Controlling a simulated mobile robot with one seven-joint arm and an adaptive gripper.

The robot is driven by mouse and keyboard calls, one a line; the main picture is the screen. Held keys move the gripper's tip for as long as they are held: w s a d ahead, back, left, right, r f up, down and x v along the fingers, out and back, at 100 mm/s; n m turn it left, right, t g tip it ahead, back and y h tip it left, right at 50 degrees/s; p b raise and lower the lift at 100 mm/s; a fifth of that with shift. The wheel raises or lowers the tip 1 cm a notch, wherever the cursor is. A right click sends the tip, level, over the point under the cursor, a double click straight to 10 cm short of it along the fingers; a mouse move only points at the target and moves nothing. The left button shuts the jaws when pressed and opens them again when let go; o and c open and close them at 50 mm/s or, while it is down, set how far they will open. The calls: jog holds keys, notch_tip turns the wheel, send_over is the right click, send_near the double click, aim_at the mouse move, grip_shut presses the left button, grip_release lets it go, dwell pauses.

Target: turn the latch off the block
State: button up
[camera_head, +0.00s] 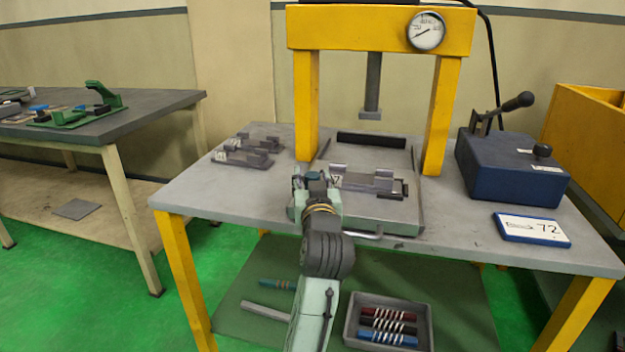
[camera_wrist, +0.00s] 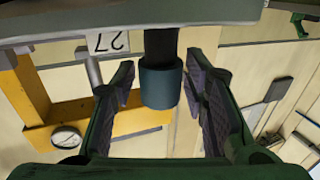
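A grey metal block (camera_head: 370,182) with a small white number tag lies on the tray under the yellow press. In the wrist view, which is upside down, a grey part with a tag (camera_wrist: 108,42) spans the top. A dark rod with a blue-teal cylindrical end (camera_wrist: 161,84) sticks out from it; it looks like the latch's handle, but I cannot be sure. My gripper (camera_head: 312,178) is at the tray's left front, close to the block's tagged end. In the wrist view my gripper (camera_wrist: 162,100) is open, with a finger on each side of the cylinder and gaps between.
The grey tray (camera_head: 408,220) has a front handle. Yellow press posts (camera_head: 305,105) stand beside it, with a ram (camera_head: 372,85) above. Similar blocks (camera_head: 245,152) lie on the left. A blue lever box (camera_head: 510,170) and a sign (camera_head: 532,229) stand right. A coil bin (camera_head: 388,326) is below.

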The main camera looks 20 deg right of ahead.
jog(key=shift+o, duration=0.5)
jog(key=v, duration=0.7)
jog(key=shift+s, duration=0.25)
jog(key=shift+a, duration=0.1)
jog(key=shift+c, duration=0.4)
